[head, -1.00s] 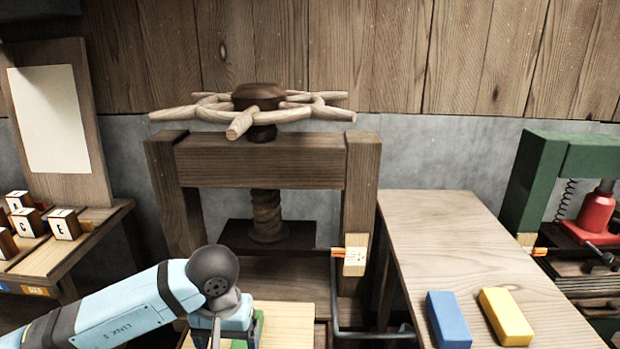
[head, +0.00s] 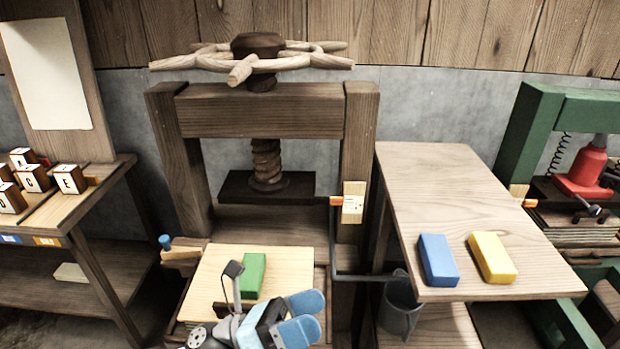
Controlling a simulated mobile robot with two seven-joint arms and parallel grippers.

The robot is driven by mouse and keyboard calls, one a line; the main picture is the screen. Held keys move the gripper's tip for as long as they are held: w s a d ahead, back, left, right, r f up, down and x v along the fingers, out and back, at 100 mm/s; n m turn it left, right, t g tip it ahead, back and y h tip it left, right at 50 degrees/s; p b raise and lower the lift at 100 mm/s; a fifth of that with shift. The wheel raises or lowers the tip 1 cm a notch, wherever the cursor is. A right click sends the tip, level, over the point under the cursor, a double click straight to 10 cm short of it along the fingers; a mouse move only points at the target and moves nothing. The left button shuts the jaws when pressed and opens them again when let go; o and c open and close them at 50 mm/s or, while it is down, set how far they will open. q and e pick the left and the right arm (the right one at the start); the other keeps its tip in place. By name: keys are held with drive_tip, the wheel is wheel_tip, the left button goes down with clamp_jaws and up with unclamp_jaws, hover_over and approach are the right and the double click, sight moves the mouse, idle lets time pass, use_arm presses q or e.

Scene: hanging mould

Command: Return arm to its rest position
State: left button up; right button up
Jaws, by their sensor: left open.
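My left gripper (head: 303,316) is low in the head view, in front of the wooden screw press (head: 262,110). Its two blue fingers point right and stand apart, with nothing seen between them. A green block (head: 253,272) lies on the pale board (head: 210,285) in the press, beyond and left of the fingers, apart from them. Most of my left arm is hidden below the picture's edge. My right gripper is not in view.
A table (head: 430,180) on the right holds a blue block (head: 438,260) and a yellow block (head: 492,257). A bucket (head: 400,305) hangs beside it. Lettered cubes (head: 70,179) stand on the left bench (head: 115,172). A green press (head: 530,130) stands at far right.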

use_arm(q)
drive_tip(key=w+a+f+n+t+y, duration=0.2)
drive_tip(key=a+f+n+t+y, duration=0.4)
drive_tip(key=n, duration=0.7)
drive_tip(key=w+a+f+n+t+y, duration=0.1)
drive_tip(key=a+f+n+t+y, duration=0.35)
drive_tip(key=n+t, duration=0.65)
drive_tip(key=s+a+f+n+g+y, duration=0.4)
drive_tip(key=s+f+n+g, duration=0.1)
drive_tip(key=f+n, duration=0.35)
drive_tip(key=s+a+f+n+g+y, duration=0.3)
drive_tip(key=s+f+n+g+y, duration=0.15)
drive_tip(key=f+n, duration=0.45)
wheel_tip(320, 180, up, 15)
drive_tip(key=s+a+n+p, duration=0.1)
drive_tip(key=s+p, duration=0.1)
drive_tip(key=p, duration=1.7)
drive_tip(key=shift+s+a+r, duration=0.15)
drive_tip(key=shift+a, duration=0.2)
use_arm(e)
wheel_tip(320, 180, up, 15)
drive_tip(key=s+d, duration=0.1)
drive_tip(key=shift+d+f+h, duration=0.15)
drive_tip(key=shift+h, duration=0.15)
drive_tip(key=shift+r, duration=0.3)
use_arm(q)
drive_tip(key=shift+c, duration=0.5)
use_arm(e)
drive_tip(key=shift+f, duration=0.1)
